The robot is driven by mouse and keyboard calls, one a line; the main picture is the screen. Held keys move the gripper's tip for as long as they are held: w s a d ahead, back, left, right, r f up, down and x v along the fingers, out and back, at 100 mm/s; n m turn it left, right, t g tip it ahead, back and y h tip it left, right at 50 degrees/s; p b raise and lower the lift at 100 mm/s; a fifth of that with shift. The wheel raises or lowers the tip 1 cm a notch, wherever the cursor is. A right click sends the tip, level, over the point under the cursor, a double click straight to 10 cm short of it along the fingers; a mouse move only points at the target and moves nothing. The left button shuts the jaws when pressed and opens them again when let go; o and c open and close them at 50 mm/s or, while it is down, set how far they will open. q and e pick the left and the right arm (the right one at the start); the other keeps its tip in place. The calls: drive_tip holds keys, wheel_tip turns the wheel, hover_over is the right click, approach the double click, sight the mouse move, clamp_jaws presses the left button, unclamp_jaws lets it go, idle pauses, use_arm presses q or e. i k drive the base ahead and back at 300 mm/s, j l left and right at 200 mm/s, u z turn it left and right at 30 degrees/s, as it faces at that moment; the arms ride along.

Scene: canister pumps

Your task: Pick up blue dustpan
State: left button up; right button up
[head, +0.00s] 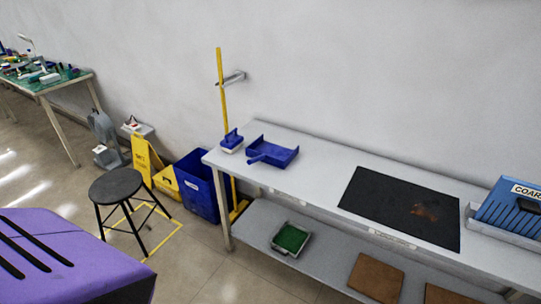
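The blue dustpan (274,152) lies on the left part of the long grey table (321,161), with its short handle pointing to the lower left. Just left of it, at the table's left end, is a small blue brush (232,139) with pale bristles. Neither of my grippers shows in the head view, and nothing is touching the dustpan.
A black mat (400,207) and a blue rack (508,207) occupy the table's right side. Below is a shelf with a green-filled tray (290,239). A black stool (116,186), blue bin (197,186) and yellow pole (222,85) stand left. A purple surface (70,260) fills the lower left.

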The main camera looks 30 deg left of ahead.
sight(276, 156)
drive_tip(key=j+z, duration=0.1)
drive_tip(key=z, duration=0.45)
drive_tip(key=j+z, duration=0.75)
drive_tip(key=j, duration=0.2)
drive_tip(key=k+j+z, duration=0.15)
drive_tip(key=j, duration=0.35)
drive_tip(key=j+z, duration=0.15)
drive_tip(key=j, duration=0.4)
drive_tip(key=k, duration=0.05)
